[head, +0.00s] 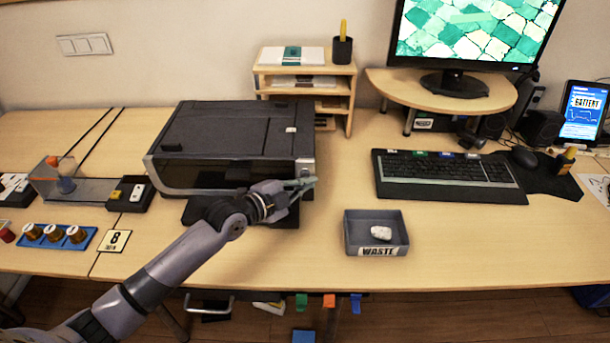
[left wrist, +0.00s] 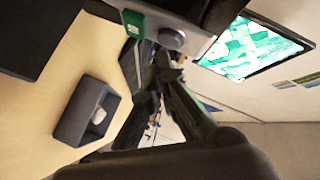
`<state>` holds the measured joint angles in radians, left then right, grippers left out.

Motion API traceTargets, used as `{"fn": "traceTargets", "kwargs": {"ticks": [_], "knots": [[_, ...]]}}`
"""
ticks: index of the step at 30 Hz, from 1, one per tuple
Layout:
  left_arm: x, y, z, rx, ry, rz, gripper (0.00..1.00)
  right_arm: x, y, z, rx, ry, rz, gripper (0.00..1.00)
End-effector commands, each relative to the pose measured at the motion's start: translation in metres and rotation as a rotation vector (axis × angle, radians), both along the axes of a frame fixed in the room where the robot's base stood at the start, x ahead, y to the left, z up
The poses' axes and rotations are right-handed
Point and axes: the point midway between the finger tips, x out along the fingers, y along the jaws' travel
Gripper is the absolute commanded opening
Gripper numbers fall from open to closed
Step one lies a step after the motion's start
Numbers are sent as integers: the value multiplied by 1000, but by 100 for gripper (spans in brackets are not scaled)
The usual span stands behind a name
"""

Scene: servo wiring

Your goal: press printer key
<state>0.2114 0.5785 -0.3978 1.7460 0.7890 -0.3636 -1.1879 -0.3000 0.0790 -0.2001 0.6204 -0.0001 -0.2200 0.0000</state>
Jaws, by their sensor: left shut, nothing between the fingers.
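The dark printer (head: 222,132) stands on the wooden desk, left of the middle in the head view. My left arm reaches across its front. My left gripper (head: 312,182) is shut and empty at the printer's front right corner. In the left wrist view the shut fingers (left wrist: 155,60) point up towards the printer's corner. A green square key (left wrist: 133,23) and a round grey knob (left wrist: 172,38) show there, close beyond the fingertips. Whether the fingertips touch the key cannot be told. My right gripper is not in view.
A grey waste tray (head: 350,235) with a crumpled white piece stands to the right. A wooden shelf (head: 345,70) stands behind the printer. The keyboard (head: 450,172) and monitor (head: 478,35) are farther right. Desk between printer and keyboard is clear.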

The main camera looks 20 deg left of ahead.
Motion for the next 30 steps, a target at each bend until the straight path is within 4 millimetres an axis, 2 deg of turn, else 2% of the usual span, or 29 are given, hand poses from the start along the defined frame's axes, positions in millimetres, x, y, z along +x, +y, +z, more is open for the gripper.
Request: {"fn": "traceTargets", "kwargs": {"ticks": [11,19,30], "knots": [[1,0,0,0,0,0,0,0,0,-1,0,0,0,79],[8,3,-1,2,-1,0,0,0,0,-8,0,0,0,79],[8,2,1,0,0,0,0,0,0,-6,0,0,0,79]]}}
